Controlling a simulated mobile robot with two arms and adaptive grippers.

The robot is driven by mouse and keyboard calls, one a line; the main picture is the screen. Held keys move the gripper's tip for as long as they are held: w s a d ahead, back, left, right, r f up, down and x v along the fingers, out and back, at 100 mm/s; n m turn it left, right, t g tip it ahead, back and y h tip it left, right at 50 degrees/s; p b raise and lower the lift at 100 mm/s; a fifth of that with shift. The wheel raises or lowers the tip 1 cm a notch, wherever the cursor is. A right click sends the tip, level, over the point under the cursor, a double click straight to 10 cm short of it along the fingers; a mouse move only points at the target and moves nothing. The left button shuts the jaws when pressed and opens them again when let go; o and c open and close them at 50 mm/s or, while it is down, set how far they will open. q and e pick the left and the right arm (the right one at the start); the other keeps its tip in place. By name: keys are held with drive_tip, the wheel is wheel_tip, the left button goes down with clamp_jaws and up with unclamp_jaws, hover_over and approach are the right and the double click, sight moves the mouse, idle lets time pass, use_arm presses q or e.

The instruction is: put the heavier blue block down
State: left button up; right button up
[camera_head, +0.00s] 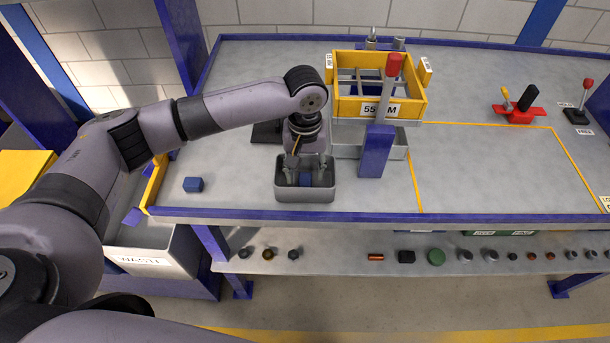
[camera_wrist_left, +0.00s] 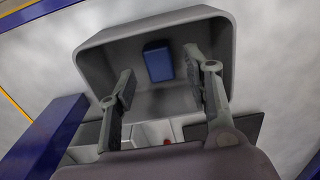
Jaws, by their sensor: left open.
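One blue block (camera_head: 305,180) is inside a small grey tray (camera_head: 304,195) on the bench. It also shows in the left wrist view (camera_wrist_left: 158,62), against the tray's inside. My left gripper (camera_head: 308,172) points down into this tray. In the left wrist view its fingers (camera_wrist_left: 160,66) are spread, one on each side of the block, with gaps to it. A second blue block (camera_head: 193,185) lies on the bare bench to the left. The frames do not show which block is heavier. My right gripper is not in view.
A yellow frame (camera_head: 345,108) with a red-topped lever (camera_head: 393,66) stands right of the gripper, above another grey tray (camera_head: 400,151). A blue post (camera_head: 376,150) stands in front of it. The bench between the tray and the second block is clear.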

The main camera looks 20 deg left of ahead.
sight(305, 179)
use_arm(q)
wheel_tip(305, 179, up, 10)
drive_tip(key=shift+f+b, duration=0.2)
drive_tip(key=shift+b, duration=0.25)
drive_tip(key=shift+f, duration=0.1)
